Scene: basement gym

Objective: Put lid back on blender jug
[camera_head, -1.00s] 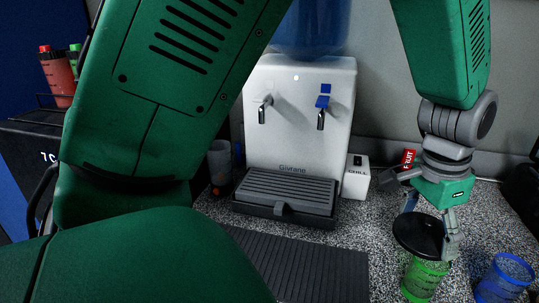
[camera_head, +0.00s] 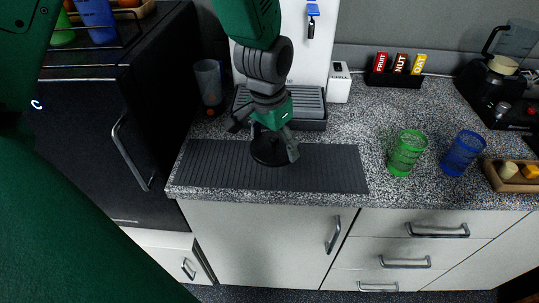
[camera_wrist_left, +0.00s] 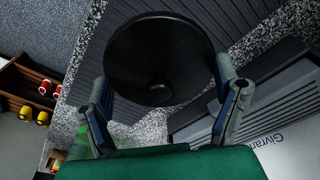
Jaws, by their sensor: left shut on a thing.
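The round black lid (camera_head: 268,152) is held in my left gripper (camera_head: 271,140), above the dark ribbed mat near the counter's front. In the left wrist view the lid (camera_wrist_left: 160,45) shows as a dark disc with a small knob, between the two fingers (camera_wrist_left: 162,84). A clear jug with a black handle (camera_head: 516,38), which looks like the blender jug, is at the far right back by a black appliance (camera_head: 482,88). The lid is well to the left of it. My right gripper is not in view.
A green cup (camera_head: 407,152) and a blue cup (camera_head: 462,153) stand on the counter right of the ribbed mat (camera_head: 330,170). A tray (camera_head: 502,184) is at the right edge. Packets in a rack (camera_head: 392,80), a white box (camera_head: 338,83) and the dispenser tray (camera_head: 312,110) stand behind.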

